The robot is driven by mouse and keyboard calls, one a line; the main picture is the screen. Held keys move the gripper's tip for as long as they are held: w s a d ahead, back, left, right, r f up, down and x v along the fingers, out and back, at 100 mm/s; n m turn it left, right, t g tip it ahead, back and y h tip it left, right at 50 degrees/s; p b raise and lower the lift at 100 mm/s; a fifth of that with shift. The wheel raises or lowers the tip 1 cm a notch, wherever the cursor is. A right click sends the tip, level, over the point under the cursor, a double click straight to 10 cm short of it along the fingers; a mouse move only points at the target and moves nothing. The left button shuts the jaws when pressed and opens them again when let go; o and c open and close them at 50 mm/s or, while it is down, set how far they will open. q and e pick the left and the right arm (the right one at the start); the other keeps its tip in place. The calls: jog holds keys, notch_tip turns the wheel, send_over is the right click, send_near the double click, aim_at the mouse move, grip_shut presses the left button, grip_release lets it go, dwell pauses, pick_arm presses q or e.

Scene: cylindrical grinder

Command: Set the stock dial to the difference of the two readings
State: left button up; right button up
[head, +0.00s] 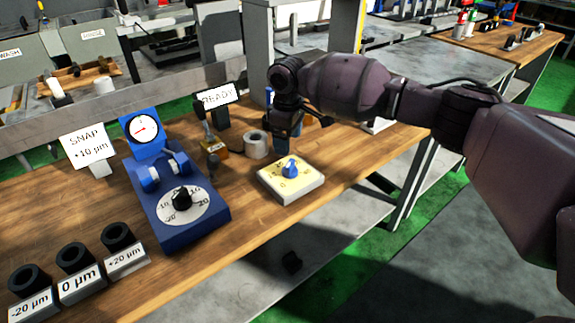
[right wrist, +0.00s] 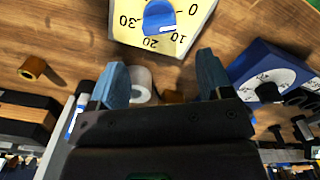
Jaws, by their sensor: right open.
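The cream block (head: 291,181) with a blue knob (head: 290,168) stands on the wooden bench; the knob also shows in the right wrist view (right wrist: 158,16). Its scale reads 0, 10, 20, 30, and its white mark seems near 10. The blue instrument (head: 200,228) carries a round gauge (head: 142,128) with a red needle and a black knob (head: 182,197) on a white scale. A card (head: 88,146) reads SNAP +10 µm. My right gripper (head: 284,138) is open and empty behind and above the blue knob, apart from it; its fingers show in the right wrist view (right wrist: 162,80). My left gripper is not in view.
Black rings (head: 75,257) on labelled stands, -20, 0 and +20 µm, sit front left. A white roll (head: 256,145), a brass-coloured block (head: 213,147) and a READY sign (head: 217,96) stand behind the knob block. Bare bench lies around the block's front.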

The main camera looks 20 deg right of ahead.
aim_at(288, 162)
notch_tip(288, 162, down, 8)
jog(key=shift+f+b, duration=0.1)
jog(key=shift+b, duration=0.55)
jog(key=shift+f, duration=0.35)
